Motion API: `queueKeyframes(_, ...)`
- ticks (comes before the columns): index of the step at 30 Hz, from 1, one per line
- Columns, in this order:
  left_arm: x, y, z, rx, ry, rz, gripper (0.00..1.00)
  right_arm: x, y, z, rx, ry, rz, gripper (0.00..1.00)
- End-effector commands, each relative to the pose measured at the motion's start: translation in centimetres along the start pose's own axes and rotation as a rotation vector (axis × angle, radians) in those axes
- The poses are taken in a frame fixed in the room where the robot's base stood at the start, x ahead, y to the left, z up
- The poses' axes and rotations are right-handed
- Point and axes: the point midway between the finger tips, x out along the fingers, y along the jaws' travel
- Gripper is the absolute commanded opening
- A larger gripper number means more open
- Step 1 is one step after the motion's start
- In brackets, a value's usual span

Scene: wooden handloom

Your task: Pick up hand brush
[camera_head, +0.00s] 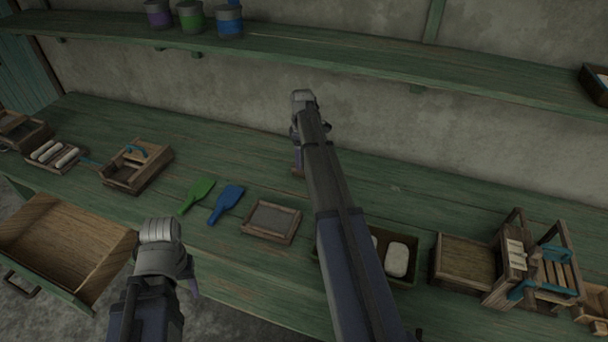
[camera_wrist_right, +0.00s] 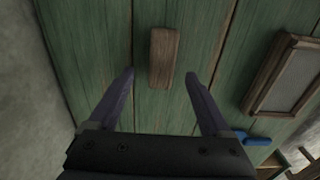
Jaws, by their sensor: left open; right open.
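A plain brown wooden block (camera_wrist_right: 163,58), which I take to be the hand brush, lies on the green table in the right wrist view. No bristles show from above. My right gripper (camera_wrist_right: 160,77) is open above it, with the block's near end between the purple fingertips and space on both sides. In the head view a small part of the block (camera_head: 298,171) shows below the right gripper's fingers (camera_head: 298,156), and my right arm hides the rest. My left gripper (camera_head: 190,283) is open and empty over the table's front edge, its fingers mostly hidden by its wrist.
Green (camera_head: 197,195) and blue (camera_head: 227,203) paddles and a framed screen (camera_head: 271,222) lie in front. An open drawer (camera_head: 66,245) juts out at left. A small loom (camera_head: 535,262) stands at right. A shelf (camera_head: 330,48) with paint cans overhangs the back. The table around the block is clear.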

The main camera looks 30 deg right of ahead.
Motion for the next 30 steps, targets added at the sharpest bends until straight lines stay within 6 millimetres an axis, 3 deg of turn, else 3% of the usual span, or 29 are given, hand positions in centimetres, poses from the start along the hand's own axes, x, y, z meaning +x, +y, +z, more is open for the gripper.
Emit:
queueKeyframes(5, 0.6, 0.1, 0.0, 0.0, 0.0, 0.0, 0.52, 0.6, -0.1, 0.1, 0.0, 0.0, 0.0, 0.82)
queueKeyframes(17, 5.0, 0.5, -0.3, 0.0, 0.0, 0.0, 0.52, 5.0, -0.2, 0.7, 0.001, 0.0, 0.0, 0.82)
queueKeyframes(26, 5.0, 0.5, -0.3, 0.0, 0.0, 0.0, 0.52, 5.1, -0.2, 0.7, 0.0, 0.0, 0.0, 0.82)
queueKeyframes(30, 5.0, 0.5, -0.3, 0.0, 0.0, 0.0, 0.52, 5.1, -0.2, 0.7, 0.0, 0.0, 0.0, 0.68)
